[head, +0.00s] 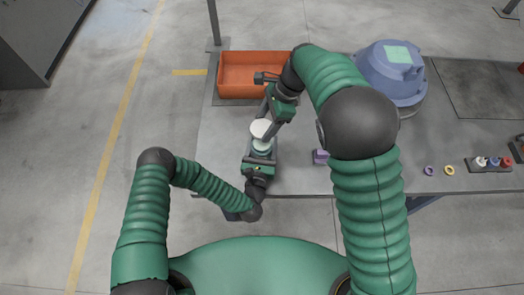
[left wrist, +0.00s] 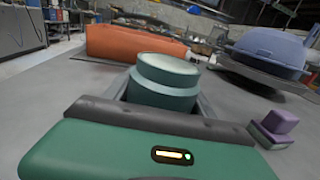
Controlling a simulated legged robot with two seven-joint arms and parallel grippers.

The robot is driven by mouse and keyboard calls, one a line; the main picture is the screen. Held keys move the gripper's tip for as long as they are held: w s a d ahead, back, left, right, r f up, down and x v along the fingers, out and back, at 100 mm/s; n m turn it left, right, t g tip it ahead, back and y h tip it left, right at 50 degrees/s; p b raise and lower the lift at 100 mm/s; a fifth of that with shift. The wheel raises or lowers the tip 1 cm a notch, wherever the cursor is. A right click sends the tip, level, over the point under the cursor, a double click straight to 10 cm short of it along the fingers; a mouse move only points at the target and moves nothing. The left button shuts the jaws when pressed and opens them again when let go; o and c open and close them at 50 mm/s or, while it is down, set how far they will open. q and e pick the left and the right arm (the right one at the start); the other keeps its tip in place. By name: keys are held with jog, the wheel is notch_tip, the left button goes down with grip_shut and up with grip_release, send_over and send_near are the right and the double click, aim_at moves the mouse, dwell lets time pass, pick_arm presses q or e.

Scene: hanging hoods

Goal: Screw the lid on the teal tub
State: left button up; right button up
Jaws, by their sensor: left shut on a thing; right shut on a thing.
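The teal tub (head: 262,147) stands upright at the table's near edge, and its pale round top shows in the left wrist view (left wrist: 163,85). My left gripper (head: 260,157) is shut on the tub from the near side. The white round lid (head: 261,128) appears over the far side of the tub in the head view. My right gripper (head: 268,125) is shut on the lid, coming down from the far right. Neither the lid nor my right gripper can be made out in the left wrist view; their height above the tub is hard to tell.
An orange bin (head: 238,80) stands at the back. A blue-purple domed thing (head: 388,75) with a pale green square is at the back right. A purple block (head: 320,157) lies right of the tub. Purple and yellow rings (head: 449,170) and a small rack (head: 489,164) are farther right.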

pick_arm(q)
grip_shut()
pick_arm(e)
send_over(261, 143)
jog(key=d, duration=0.1)
jog(key=shift+w+f, duration=0.15)
jog(key=shift+f, duration=2.3)
jog(key=shift+f, duration=0.1)
jog(key=shift+f, duration=0.8)
jog(key=shift+f, duration=0.55)
